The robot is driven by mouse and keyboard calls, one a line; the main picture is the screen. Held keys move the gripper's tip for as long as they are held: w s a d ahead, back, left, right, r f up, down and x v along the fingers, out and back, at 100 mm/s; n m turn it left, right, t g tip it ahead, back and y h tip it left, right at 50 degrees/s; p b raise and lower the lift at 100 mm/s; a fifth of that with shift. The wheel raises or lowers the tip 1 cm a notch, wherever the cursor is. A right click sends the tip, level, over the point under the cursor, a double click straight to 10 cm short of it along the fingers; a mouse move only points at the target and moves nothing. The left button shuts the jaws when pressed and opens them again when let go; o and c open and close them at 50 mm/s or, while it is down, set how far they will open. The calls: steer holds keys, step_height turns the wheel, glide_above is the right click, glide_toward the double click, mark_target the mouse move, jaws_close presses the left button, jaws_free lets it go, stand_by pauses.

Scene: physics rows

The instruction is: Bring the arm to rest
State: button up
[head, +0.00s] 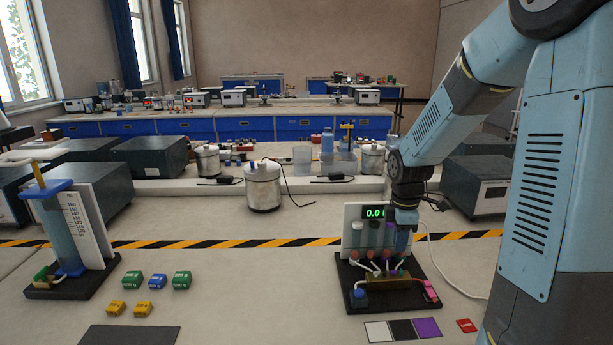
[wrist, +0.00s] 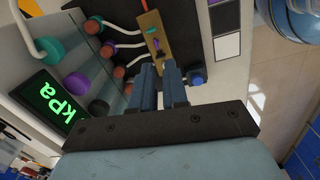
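My gripper (head: 402,222) points down over the pressure apparatus (head: 353,298), a black base with a white panel and a lit green display (head: 374,212). In the wrist view, the two blue fingers of my gripper (wrist: 161,80) stand close together with a narrow gap, and I see nothing held between them. Beyond the fingertips lie a brass block (wrist: 152,35) and a blue knob (wrist: 197,78). I cannot tell whether the fingertips touch anything. My arm reaches in from the right, bent at the elbow.
Tubes and several coloured caps crowd the apparatus around my gripper. A second stand with a blue cylinder (head: 62,232) is at the left. Small green, blue and yellow blocks (head: 158,282) lie on the bench. Metal pots (head: 263,187) and dark boxes stand behind the striped line. The bench middle is clear.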

steer(key=s+a+r+m+t, duration=0.2)
steer(key=s+r+m, duration=0.6)
steer(key=s, duration=0.3)
steer(key=s+a+r+m+t, duration=0.1)
steer(key=s+r+m+t, duration=0.2)
steer(key=s+r+m, duration=0.5)
step_height(320, 180, up, 4)
steer(key=s, duration=0.2)
steer(key=shift+s+a+f, duration=0.25)
steer(key=shift+s+a, duration=0.15)
steer(key=shift+c, duration=0.2)
stand_by(0.7)
